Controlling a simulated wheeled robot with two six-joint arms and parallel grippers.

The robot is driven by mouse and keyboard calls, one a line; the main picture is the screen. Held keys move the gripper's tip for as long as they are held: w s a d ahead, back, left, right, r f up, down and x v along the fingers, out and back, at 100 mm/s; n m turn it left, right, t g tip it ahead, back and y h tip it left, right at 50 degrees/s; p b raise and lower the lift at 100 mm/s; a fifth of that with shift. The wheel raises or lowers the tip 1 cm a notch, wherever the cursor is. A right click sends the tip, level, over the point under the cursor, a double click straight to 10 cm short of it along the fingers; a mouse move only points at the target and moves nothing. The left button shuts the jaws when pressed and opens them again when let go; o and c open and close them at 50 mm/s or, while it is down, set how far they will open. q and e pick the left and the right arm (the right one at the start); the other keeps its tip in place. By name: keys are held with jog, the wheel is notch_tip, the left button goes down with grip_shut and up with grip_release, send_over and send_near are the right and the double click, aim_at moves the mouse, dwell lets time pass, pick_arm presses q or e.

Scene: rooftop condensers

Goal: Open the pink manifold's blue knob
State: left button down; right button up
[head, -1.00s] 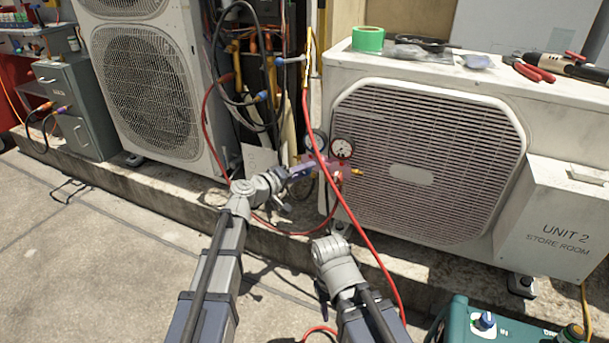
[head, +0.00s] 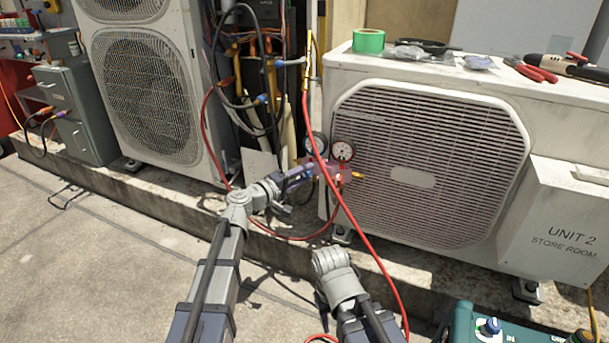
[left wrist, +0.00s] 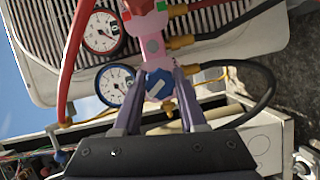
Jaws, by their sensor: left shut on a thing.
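The pink manifold (head: 331,172) hangs in front of the right condenser's left edge, with two gauges above it. In the left wrist view the pink manifold (left wrist: 149,38) runs down to its blue knob (left wrist: 158,84). My left gripper (head: 308,172) reaches it from the left. In the left wrist view the fingers of my left gripper (left wrist: 160,92) are on both sides of the blue knob, shut on it. In the head view the fingers mostly cover the knob. My right arm is low in the middle; its fingers are hidden or too unclear to judge.
A red-rimmed gauge (left wrist: 102,32) and a blue-rimmed gauge (left wrist: 117,84) sit beside the manifold. A red hose (head: 352,222) hangs past it, in front of the right condenser (head: 480,140). A teal machine (head: 463,325) stands at the lower right.

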pick_arm(q)
jog(key=shift+c, duration=2.3)
grip_release()
jog(key=v, duration=0.7)
jog(key=shift+s+a, duration=0.3)
jog(key=shift+s, duration=0.05)
